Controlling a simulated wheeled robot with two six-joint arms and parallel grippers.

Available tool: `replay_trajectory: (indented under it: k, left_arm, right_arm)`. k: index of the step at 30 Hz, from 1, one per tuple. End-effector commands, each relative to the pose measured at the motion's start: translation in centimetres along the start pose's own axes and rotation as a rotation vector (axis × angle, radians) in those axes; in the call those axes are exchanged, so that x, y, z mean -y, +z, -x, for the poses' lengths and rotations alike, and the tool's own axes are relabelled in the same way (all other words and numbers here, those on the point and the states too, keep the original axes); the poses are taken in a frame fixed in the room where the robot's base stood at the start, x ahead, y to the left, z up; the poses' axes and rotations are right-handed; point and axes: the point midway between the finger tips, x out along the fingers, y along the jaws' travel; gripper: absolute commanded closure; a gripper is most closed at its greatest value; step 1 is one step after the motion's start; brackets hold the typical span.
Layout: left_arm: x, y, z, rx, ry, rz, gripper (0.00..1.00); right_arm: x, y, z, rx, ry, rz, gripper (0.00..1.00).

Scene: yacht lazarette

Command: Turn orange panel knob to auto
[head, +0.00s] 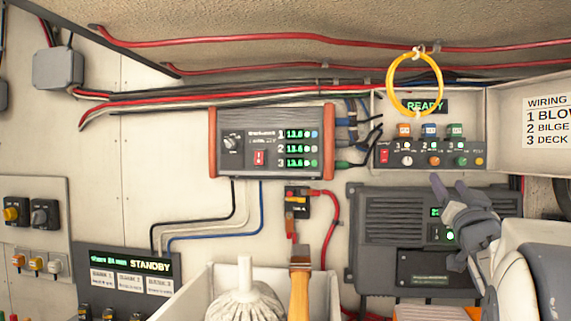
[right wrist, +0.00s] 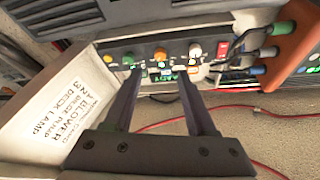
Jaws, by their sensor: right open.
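The orange knob (head: 434,160) sits in the middle of the knob row on a dark control panel under a green READY display (head: 425,106). A white knob (head: 407,160) is on its left and a green knob (head: 461,160) on its right. My right gripper (head: 446,215) is open and empty, below and in front of this panel. In the right wrist view, which shows the panel upside down, the orange knob (right wrist: 160,54) lies beyond and between the open fingertips (right wrist: 159,72), apart from them. The knob's pointer setting is too small to read. My left gripper is out of view.
A yellow ring (head: 414,85) hangs in front of the READY display. A red switch (head: 384,156) is at the panel's left end. A dark box (head: 375,230) with vents is below. An orange-sided unit (head: 244,115) stands left, with cables between. A white bin (head: 190,293) is below left.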

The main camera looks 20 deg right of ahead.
Motion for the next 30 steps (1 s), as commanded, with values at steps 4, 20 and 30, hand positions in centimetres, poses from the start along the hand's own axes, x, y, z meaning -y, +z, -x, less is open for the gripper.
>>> replay_trajectory:
  k: [4, 20, 30]
  left_arm:
    - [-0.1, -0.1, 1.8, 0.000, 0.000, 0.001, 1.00]
    - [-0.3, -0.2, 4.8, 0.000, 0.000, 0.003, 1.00]
    - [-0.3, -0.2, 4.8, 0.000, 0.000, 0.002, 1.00]
  right_arm:
    - [0.3, -0.3, -3.0, 0.004, -0.002, -0.002, 0.44]
    - [-0.2, -0.1, -9.2, 0.000, 0.003, 0.000, 0.44]
    - [-0.2, -0.1, -9.2, -0.001, 0.003, 0.001, 0.82]
